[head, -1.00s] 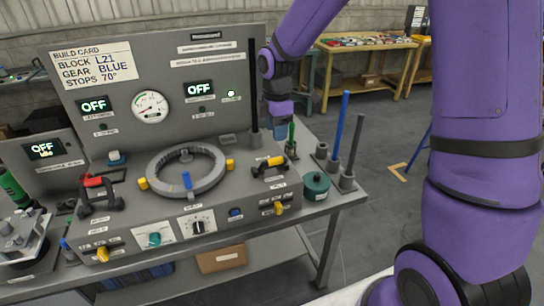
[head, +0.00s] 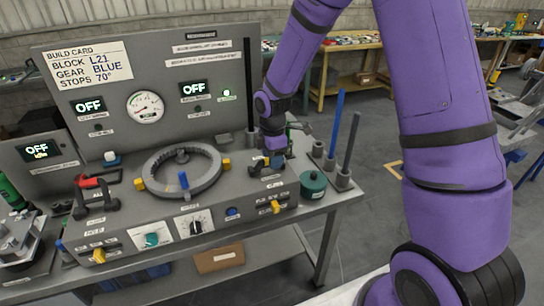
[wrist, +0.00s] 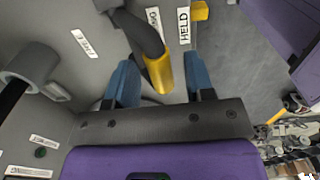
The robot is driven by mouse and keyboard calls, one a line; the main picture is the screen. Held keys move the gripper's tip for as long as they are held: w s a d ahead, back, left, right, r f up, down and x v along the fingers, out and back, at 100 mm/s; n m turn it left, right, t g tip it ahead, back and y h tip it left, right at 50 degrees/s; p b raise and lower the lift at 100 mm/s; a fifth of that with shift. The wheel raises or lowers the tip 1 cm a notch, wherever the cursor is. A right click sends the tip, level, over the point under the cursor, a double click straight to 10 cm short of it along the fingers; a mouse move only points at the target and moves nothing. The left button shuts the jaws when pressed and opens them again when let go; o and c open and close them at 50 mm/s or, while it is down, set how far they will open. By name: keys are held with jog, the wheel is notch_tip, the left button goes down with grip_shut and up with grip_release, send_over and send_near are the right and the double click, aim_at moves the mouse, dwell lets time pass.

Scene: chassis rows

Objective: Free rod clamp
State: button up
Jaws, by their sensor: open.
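The clamp lever (wrist: 158,72), dark with a yellow grip, lies between my open gripper's (wrist: 162,80) two blue fingers in the wrist view. A gap shows on each side of the grip. A HELD label (wrist: 183,25) is beside the lever, and a FREE label (wrist: 84,42) is to its left. In the head view my gripper (head: 273,161) is over the clamp (head: 256,169) at the console's right and hides most of it. A black upright rod (head: 251,85) stands behind in a grey socket; it also shows in the wrist view (wrist: 12,97).
A ring fixture (head: 150,178) and a red-handled clamp (head: 91,190) are left of my gripper. A green round canister (head: 313,184) and rods in sockets, one blue (head: 335,122), one grey (head: 350,145), stand close on the right. The back panel (head: 150,75) rises behind.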

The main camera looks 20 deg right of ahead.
grip_shut()
jog(key=shift+w, duration=0.15)
jog(key=w+g, duration=0.1)
jog(key=w+r+g, duration=0.1)
jog(key=g, duration=0.1)
jog(key=shift+w+g, duration=0.3)
jog(key=shift+w+r+g, duration=0.1)
jog(key=shift+w+g, duration=0.8)
jog(key=shift+g, duration=0.4)
grip_release()
